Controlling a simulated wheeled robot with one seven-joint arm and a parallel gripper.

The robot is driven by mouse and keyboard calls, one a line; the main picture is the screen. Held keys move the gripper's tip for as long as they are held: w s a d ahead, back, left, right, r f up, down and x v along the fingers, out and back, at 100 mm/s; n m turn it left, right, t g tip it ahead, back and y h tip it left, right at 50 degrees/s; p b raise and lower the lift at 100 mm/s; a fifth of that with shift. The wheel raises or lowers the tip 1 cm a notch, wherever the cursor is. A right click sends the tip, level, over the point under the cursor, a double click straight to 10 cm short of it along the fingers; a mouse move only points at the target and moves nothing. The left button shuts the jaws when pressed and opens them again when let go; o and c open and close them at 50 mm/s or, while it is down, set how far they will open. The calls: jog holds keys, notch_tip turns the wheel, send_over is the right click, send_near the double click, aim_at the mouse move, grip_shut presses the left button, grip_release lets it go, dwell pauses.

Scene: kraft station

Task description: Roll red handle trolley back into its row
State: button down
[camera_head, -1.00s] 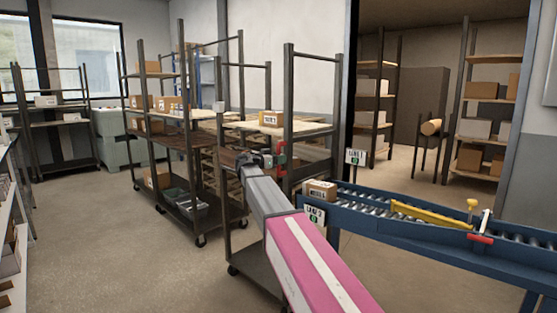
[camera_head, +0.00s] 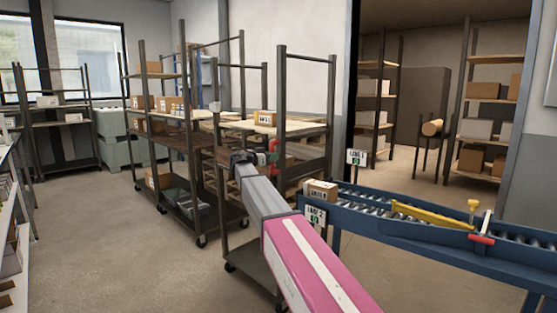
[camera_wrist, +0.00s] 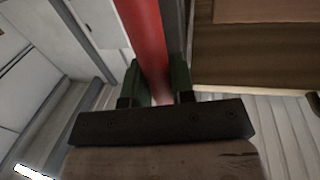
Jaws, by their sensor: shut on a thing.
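The red handle trolley (camera_head: 281,105) is a dark-framed cart with pale and brown shelves, standing in the middle of the head view. Its red handle (camera_head: 274,146) is on the near post. My gripper (camera_head: 268,158) is at this handle. In the wrist view the red bar (camera_wrist: 147,35) runs between the two green fingers of my gripper (camera_wrist: 158,85), which is shut on it. A small carton (camera_head: 264,117) sits on the trolley's upper shelf. My arm hides part of the trolley's lower deck.
Another dark trolley (camera_head: 142,100) with cartons stands close on the left. A blue roller conveyor (camera_head: 375,224) with a small box (camera_head: 320,190) lies close on the right. White shelving (camera_head: 17,255) lines the left edge. The floor (camera_head: 110,240) at front left is clear.

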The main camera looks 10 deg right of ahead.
aim_at(229, 145)
jog(key=w+a, duration=0.7)
jog(key=w, duration=0.2)
jog(key=w+a, duration=0.7)
jog(key=w, duration=0.3)
jog(key=w+a, duration=0.7)
jog(key=w, duration=0.2)
jog(key=shift+w, duration=0.4)
jog(key=c, duration=1)
grip_release()
jog(key=shift+a, duration=0.1)
jog(key=v, duration=1)
jog(key=shift+a, duration=0.25)
